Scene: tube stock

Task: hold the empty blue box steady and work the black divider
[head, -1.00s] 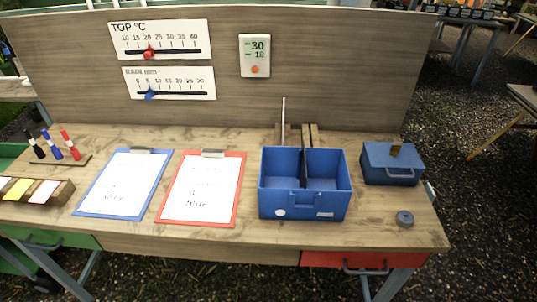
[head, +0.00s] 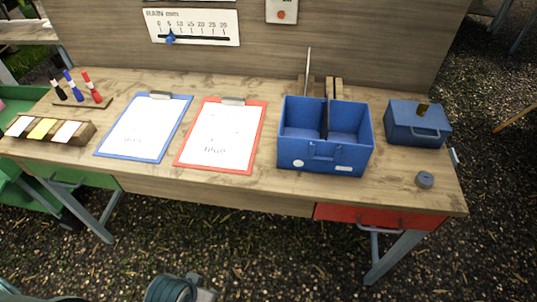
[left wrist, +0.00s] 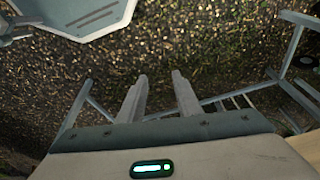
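The empty blue box (head: 300,158) stands open on the table, right of the middle in the head view. The black divider (head: 325,118) is upright inside it and splits it into a left and a right compartment. In the left wrist view my left gripper (left wrist: 160,82) points out over the gravel, with its two fingers apart and nothing between them. It is away from the box. A grey rounded part of mine shows at the bottom edge of the head view. My right gripper is in neither view.
A closed blue box (head: 402,134) and a small grey disc (head: 424,180) are right of the open box. A red-edged clipboard (head: 262,125) and a blue-edged clipboard (head: 103,145) lie left of it. Wooden slats (head: 337,88) stand behind. A red drawer (head: 385,217) is under the front edge.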

